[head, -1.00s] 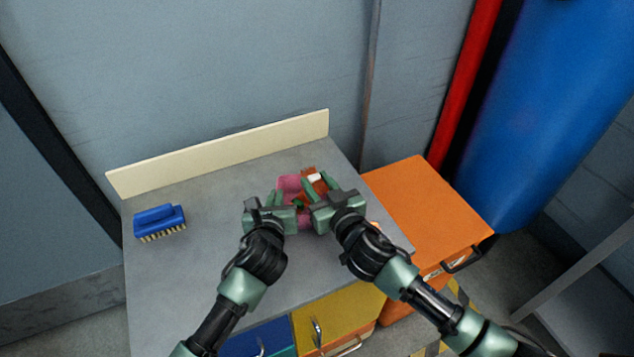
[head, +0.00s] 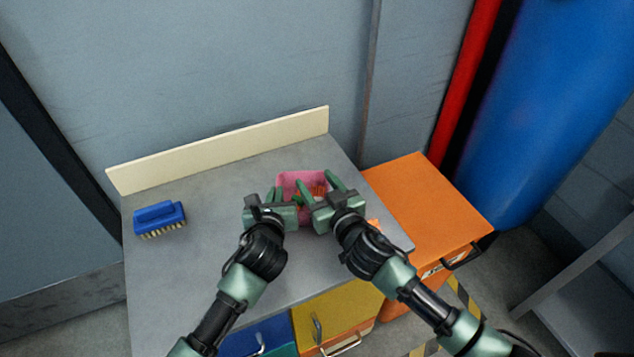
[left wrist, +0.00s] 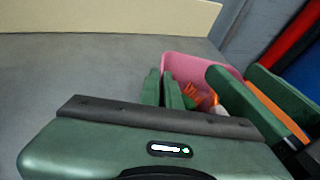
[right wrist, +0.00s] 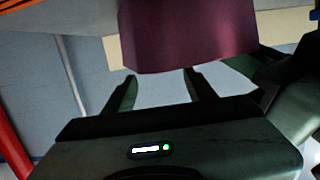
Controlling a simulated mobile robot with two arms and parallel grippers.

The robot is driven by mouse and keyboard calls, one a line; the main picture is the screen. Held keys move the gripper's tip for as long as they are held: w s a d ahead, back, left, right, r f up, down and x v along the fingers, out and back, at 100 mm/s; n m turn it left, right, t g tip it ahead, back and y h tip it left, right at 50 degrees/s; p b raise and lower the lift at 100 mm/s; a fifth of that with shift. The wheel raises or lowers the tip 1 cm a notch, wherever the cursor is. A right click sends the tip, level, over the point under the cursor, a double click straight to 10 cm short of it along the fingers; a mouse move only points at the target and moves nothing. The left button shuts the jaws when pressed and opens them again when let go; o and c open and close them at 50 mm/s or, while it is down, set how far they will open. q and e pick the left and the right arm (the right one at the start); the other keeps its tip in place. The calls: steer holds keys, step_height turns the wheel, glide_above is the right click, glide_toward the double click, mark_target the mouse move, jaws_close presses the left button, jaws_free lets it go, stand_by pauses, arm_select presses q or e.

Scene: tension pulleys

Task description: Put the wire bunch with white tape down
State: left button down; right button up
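A pink bin (head: 301,177) stands at the right part of the grey table and also shows in the left wrist view (left wrist: 200,64). Orange wire (head: 319,189) lies inside it, partly hidden by my grippers; it shows in the left wrist view (left wrist: 190,93). A pale patch beside it may be the white tape, but it is too small to tell.
A blue brush (head: 158,217) lies at the table's left. The grey table (head: 190,260) is clear between brush and bin. An orange cabinet (head: 425,205) stands at the right. A cream board (head: 220,152) edges the table's back.

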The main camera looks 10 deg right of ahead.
steer(key=shift+r, duration=0.8)
arm_select(q)
steer(key=c, duration=1.6)
jaws_free()
steer(key=shift+o, duration=0.2)
arm_select(e)
steer(key=v, duration=1.2)
steer(key=shift+f, duration=0.2)
arm_select(q)
steer(key=v, duration=1.2)
